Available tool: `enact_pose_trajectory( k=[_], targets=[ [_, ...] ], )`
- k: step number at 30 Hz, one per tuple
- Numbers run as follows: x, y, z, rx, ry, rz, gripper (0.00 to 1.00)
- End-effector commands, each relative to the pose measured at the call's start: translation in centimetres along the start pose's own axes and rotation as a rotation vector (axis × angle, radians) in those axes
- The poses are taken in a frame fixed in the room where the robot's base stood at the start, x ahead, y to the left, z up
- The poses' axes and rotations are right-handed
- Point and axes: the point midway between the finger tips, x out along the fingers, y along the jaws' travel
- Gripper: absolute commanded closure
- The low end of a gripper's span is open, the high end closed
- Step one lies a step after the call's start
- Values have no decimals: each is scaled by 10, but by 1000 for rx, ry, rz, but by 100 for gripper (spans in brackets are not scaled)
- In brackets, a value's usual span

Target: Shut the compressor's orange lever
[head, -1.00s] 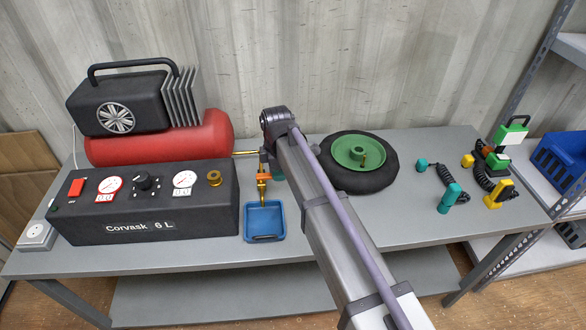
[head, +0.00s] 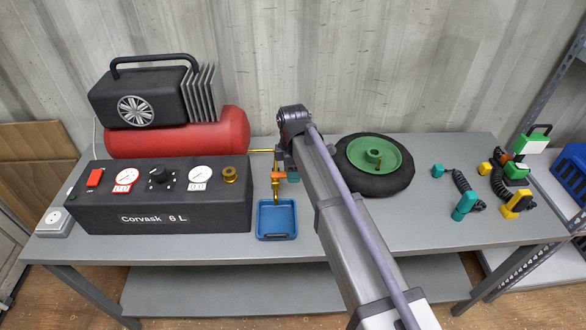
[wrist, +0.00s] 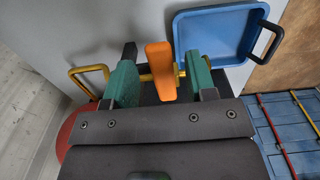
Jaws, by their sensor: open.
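The orange lever (head: 277,175) sits on the brass drain pipe (head: 276,190) at the right end of the red compressor tank (head: 180,138), above the blue tray (head: 277,232). In the wrist view the lever (wrist: 160,70) stands between the two green finger pads of my gripper (wrist: 160,80). The jaws are open around it; a gap shows on its left, and I cannot tell whether the right pad touches it. In the head view my gripper (head: 284,172) is at the lever, partly hidden by my own arm.
The black control box (head: 215,215) with gauges stands left of the tray. A wheel with a green hub (head: 395,160) lies close to the right of my arm. Coiled cords with teal and yellow ends (head: 462,182) lie farther right. The bench front is clear.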

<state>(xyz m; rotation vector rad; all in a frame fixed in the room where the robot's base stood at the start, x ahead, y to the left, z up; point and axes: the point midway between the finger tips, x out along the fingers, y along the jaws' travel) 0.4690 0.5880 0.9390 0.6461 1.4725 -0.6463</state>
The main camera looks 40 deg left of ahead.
Motion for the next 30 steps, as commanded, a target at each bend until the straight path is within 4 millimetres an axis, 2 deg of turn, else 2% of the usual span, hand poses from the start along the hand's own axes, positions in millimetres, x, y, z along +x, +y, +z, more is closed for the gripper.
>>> enact_pose_trajectory(
  k=[5, 12, 15, 30],
  targets=[
    [-35, 0, 0, 0, 0, 0, 49],
    [-94, 0, 0, 0, 0, 0, 49],
    [-107, 0, 0, -1, 0, 0, 49],
    [-106, 0, 0, 8, 0, 0, 49]
  ],
)
